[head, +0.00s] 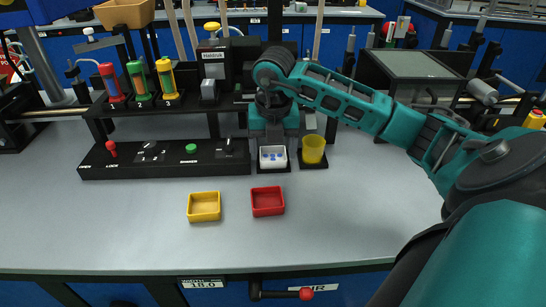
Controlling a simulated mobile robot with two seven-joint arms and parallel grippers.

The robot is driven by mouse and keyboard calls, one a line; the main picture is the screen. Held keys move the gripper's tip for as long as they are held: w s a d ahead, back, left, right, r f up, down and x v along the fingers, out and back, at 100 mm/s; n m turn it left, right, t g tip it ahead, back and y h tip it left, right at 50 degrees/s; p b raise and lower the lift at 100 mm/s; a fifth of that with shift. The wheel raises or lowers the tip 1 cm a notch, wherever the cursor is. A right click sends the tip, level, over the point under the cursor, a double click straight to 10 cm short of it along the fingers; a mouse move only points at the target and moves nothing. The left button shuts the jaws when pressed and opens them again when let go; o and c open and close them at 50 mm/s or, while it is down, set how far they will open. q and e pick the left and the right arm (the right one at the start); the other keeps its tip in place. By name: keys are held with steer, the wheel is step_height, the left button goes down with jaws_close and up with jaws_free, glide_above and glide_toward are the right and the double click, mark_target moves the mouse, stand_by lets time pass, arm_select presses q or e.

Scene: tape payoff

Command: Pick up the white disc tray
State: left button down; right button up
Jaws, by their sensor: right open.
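The white disc tray (273,164) is a small white dish with blue discs in it. It sits on a black base at the front of the fixture. My right gripper (274,143) points down just above and behind the tray, with its jaws open. Its fingertips are dark and small here, and I cannot tell whether they touch the tray's rim. The arm and gripper hide what lies directly behind the tray. My left gripper is not in view.
A yellow cup (313,150) stands close to the right of the tray. A yellow tray (204,206) and a red tray (267,201) lie in front. A black control panel (165,158) is to the left, below red, green and yellow cylinders.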

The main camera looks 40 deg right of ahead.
steer(key=shift+f, duration=0.15)
steer(key=c, duration=0.8)
